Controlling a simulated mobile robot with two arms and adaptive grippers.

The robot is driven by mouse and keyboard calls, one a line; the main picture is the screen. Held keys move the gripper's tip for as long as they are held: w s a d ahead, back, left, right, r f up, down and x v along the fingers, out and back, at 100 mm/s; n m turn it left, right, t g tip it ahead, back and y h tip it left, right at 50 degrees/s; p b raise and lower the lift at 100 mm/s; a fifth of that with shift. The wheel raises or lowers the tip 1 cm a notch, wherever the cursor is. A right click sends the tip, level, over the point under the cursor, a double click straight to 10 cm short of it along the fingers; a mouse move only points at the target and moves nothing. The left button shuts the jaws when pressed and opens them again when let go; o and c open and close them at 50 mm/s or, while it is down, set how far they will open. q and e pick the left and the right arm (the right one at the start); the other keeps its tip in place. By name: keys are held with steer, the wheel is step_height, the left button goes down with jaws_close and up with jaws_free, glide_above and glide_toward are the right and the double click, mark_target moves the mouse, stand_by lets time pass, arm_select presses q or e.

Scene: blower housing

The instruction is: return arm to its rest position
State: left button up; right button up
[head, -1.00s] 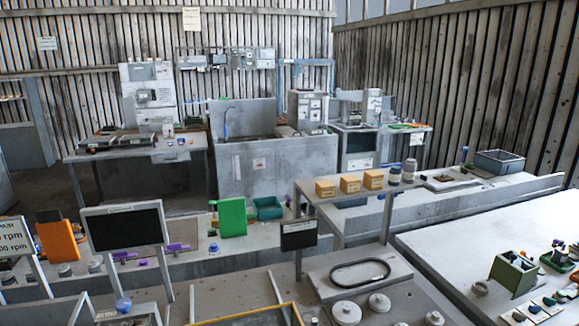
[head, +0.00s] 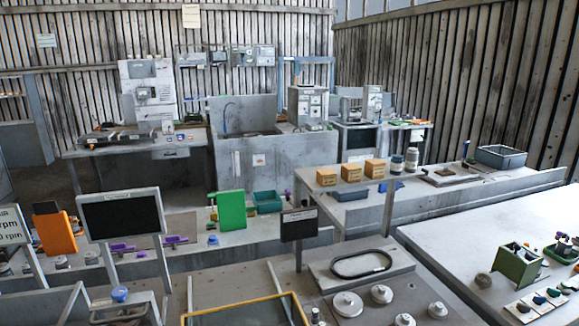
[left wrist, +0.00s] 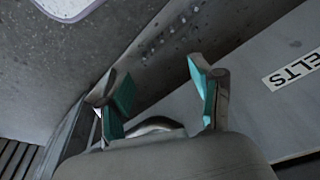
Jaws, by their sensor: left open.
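My left gripper (left wrist: 160,97) shows in the left wrist view with its two teal-padded fingers spread apart. Nothing sits between the pads. Behind the fingers is a grey surface, with a dark gap crossing the picture. I cannot tell whether a finger touches anything. Neither gripper shows in the head view, and my right gripper is in no frame.
A black belt loop (head: 361,264) lies on a grey tray, with several pale discs (head: 348,304) in front. A dark screen (head: 121,215) and a small dark sign (head: 299,224) stand upright. Yellow boxes (head: 351,172) sit on a raised shelf. The right tabletop (head: 480,225) has clear room.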

arm_select(q)
steer(key=s+a+f+b, duration=0.1)
steer(key=s+f+b, duration=0.15)
steer(key=f, duration=0.65)
steer(key=s+f+b, duration=0.1)
steer(key=s+f, duration=0.3)
steer(key=f, duration=0.5)
steer(key=s+a+f+g+b, duration=0.1)
steer(key=s+a+f+b, duration=0.1)
steer(key=s+f, duration=1)
steer(key=shift+s+a+g+b, duration=0.2)
steer(key=shift+g+b, duration=0.1)
steer(key=shift+b, duration=0.1)
